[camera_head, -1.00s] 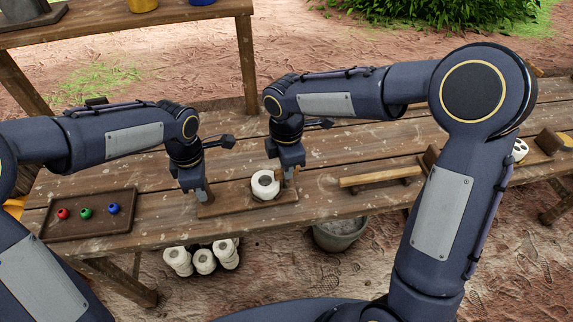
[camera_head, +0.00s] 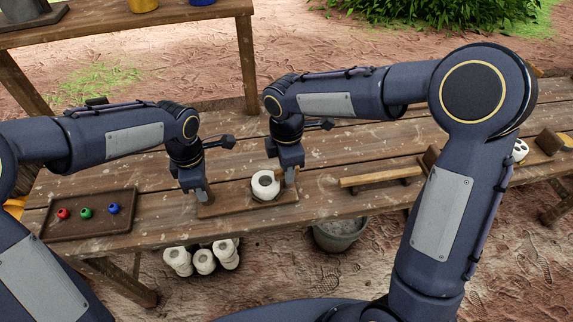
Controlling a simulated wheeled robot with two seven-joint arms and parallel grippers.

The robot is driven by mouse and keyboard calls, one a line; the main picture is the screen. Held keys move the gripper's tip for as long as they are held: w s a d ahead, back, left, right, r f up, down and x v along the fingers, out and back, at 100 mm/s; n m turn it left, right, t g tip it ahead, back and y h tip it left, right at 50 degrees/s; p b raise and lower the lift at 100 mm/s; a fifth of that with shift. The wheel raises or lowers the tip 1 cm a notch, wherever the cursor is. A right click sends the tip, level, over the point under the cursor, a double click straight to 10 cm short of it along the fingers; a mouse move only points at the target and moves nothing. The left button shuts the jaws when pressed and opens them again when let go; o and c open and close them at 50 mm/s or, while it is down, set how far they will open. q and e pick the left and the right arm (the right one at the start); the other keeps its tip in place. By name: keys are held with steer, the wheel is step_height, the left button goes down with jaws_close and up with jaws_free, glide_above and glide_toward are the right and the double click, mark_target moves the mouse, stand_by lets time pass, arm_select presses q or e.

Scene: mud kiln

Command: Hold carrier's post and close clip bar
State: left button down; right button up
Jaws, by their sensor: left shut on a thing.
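The carrier (camera_head: 235,205) is a flat brown wooden board near the front edge of the bench. A white ring-shaped piece with a dark hole (camera_head: 265,185) sits on its right part. My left gripper (camera_head: 203,197) points down at the board's left end and is shut; the post it holds is hidden by the fingers. My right gripper (camera_head: 290,178) points down just right of the white piece, close to a small brown part (camera_head: 279,174) there. Its fingers are too small to tell open from shut. I cannot make out the clip bar clearly.
A dark tray (camera_head: 90,216) with red, green and blue balls lies at the left. A wooden bar on supports (camera_head: 380,177) stands to the right. Several white cylinders (camera_head: 203,260) and a grey bucket (camera_head: 340,233) are below the bench's front edge.

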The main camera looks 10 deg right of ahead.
step_height(320, 180, up, 12)
stand_by(0.6)
arm_select(q)
steer(key=c, duration=1)
jaws_free()
arm_select(e)
step_height(320, 180, up, 4)
steer(key=shift+f, duration=0.1)
arm_select(q)
steer(key=shift+r, duration=0.1)
